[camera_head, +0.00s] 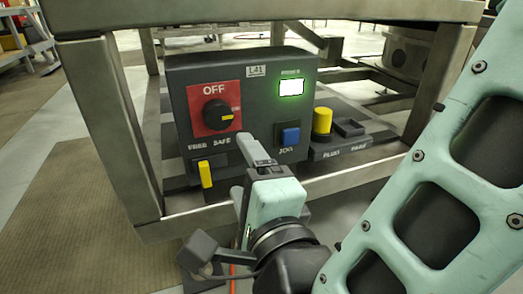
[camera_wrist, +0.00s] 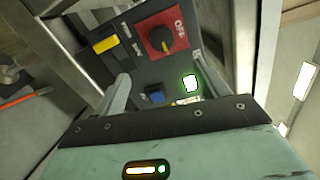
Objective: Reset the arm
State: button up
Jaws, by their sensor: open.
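My gripper (camera_head: 241,165) is open and empty in front of the dark control box (camera_head: 250,88); its two fingers also show in the wrist view (camera_wrist: 168,86). The box has a red plate marked OFF with a black rotary knob (camera_head: 217,114), whose yellow mark points to the right. A lit green-white power lamp (camera_head: 291,88) is at its upper right. A blue JOG button (camera_head: 290,136) sits below the lamp. A yellow lever (camera_head: 206,174) is at the lower left, on the FREE side of the FREE/SAFE label. My gripper appears apart from all of these.
A yellow plug (camera_head: 322,121) stands on a dark base right of the box, beside a dark PARK block (camera_head: 349,127). Metal frame legs (camera_head: 112,125) flank the box, and a tabletop edge (camera_head: 260,14) runs above it.

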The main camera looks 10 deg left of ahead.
jog(key=s+d+f+n+g+h+p, duration=0.2)
jog(key=s+d+n+g+h+p, duration=0.15)
jog(key=d+n+g, duration=0.55)
jog(key=s+d+f+n+g+h+p, duration=0.1)
jog(key=s+d+n+g+h+p, duration=0.35)
jog(key=d+n, duration=0.8)
notch_tip(320, 180, up, 38)
jog(key=d+g+h+p, duration=0.1)
jog(key=p, duration=3.5)
jog(key=shift+w+d+g, duration=0.15)
jog(key=shift+g, duration=0.2)
jog(key=shift+m, duration=0.25)
